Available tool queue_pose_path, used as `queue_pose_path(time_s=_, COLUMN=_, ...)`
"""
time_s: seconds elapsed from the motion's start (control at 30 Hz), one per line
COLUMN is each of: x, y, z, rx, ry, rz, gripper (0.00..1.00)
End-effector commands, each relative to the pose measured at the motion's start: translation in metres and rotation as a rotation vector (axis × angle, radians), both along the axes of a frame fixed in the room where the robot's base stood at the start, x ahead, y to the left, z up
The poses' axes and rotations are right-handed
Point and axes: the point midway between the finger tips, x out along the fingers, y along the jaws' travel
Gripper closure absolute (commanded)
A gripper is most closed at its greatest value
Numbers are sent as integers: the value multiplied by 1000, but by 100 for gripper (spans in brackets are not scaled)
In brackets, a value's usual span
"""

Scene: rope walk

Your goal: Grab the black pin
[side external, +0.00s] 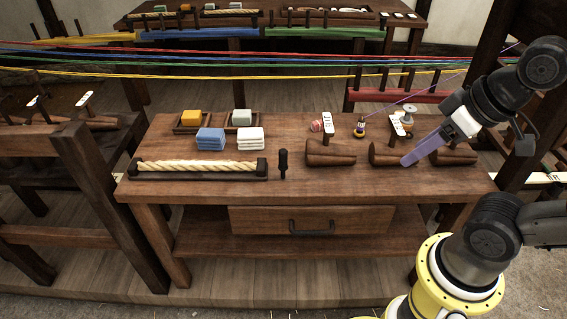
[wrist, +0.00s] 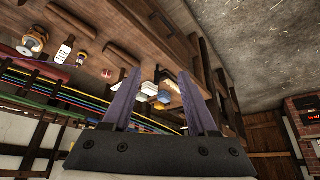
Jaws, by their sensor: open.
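The black pin (side external: 283,163) stands upright on the wooden workbench (side external: 230,188), just right of the rope tray, in the side external view. I cannot make it out for certain in the wrist view. My gripper (side external: 405,162) has purple fingers and is over the right part of the bench, well to the right of the pin, in front of the wooden cones. In the wrist view my gripper's two fingers (wrist: 160,70) are spread apart with nothing held between them.
A rope (side external: 197,166) lies in a dark tray (side external: 262,169) left of the pin. A wooden cone (side external: 330,155) lies between pin and gripper. Coloured strands (side external: 230,60) stretch behind the bench.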

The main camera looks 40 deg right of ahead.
Motion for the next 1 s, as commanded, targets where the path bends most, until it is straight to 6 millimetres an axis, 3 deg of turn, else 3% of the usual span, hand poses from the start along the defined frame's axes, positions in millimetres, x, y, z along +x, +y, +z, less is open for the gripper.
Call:
queue_pose_path(time_s=0.3, x=0, y=0, z=0, rx=3, ry=0, rz=-5, gripper=33)
queue_pose_path(time_s=0.47, x=-2, y=0, z=-1, rx=51, ry=12, rz=-97, gripper=33)
queue_pose_path(time_s=0.57, x=4, y=0, z=16, rx=114, ry=-10, rz=-210, gripper=33)
queue_pose_path(time_s=0.77, x=42, y=0, z=58, rx=257, ry=-1, rz=-480, gripper=33)
queue_pose_path(time_s=1.0, x=122, y=-1, z=89, rx=391, ry=77, rz=-811, gripper=33)
